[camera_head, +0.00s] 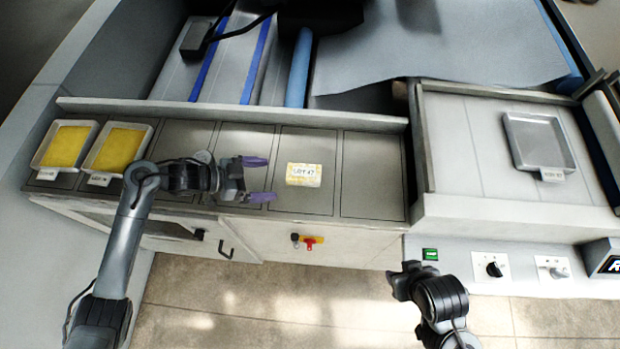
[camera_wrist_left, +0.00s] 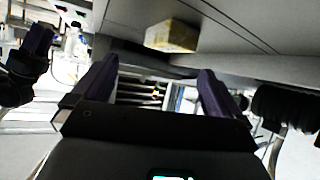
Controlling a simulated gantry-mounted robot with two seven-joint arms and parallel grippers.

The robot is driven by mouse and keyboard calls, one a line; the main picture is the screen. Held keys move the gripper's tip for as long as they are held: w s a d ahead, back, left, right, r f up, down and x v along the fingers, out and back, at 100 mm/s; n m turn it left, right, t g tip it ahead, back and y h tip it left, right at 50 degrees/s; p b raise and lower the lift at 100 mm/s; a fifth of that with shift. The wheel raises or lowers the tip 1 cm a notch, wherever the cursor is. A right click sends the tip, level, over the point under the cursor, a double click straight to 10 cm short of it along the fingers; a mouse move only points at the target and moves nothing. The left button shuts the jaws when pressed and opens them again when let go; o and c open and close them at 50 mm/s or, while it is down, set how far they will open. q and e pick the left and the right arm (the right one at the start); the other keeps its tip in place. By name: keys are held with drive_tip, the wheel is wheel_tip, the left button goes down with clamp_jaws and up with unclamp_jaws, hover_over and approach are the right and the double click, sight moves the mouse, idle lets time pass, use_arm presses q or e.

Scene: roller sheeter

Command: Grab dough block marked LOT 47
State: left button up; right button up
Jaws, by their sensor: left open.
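The dough block marked LOT 47 (camera_head: 303,175) is a small pale yellow block with a white label. It lies alone on the grey sectioned counter in the head view. In the left wrist view the block (camera_wrist_left: 172,36) shows at the top, beyond the fingers. My left gripper (camera_head: 260,179) is open and empty, with its purple fingers pointing right toward the block, a short gap away. Its fingers also show in the left wrist view (camera_wrist_left: 160,85). My right gripper (camera_head: 402,281) is low in the head view, in front of the machine; its jaw state is unclear.
Two trays of yellow dough, the left one (camera_head: 66,146) and the right one (camera_head: 119,150), stand at the counter's left end. An empty grey tray (camera_head: 538,142) lies on the right platform. A raised ledge (camera_head: 230,113) runs behind the counter. The counter right of the block is clear.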

sight(301, 171)
use_arm(q)
drive_tip(key=shift+w+r, duration=0.35)
drive_tip(key=shift+w, duration=0.2)
drive_tip(key=shift+w+d, duration=0.25)
drive_tip(key=x, duration=0.3)
drive_tip(key=shift+w+d, duration=0.15)
drive_tip(key=shift+d, duration=0.1)
drive_tip(key=shift+x, duration=3.2)
drive_tip(key=shift+f, duration=0.1)
drive_tip(key=shift+a, duration=0.1)
drive_tip(key=shift+c, duration=0.2)
drive_tip(key=shift+f, duration=0.1)
drive_tip(key=c, duration=1.4)
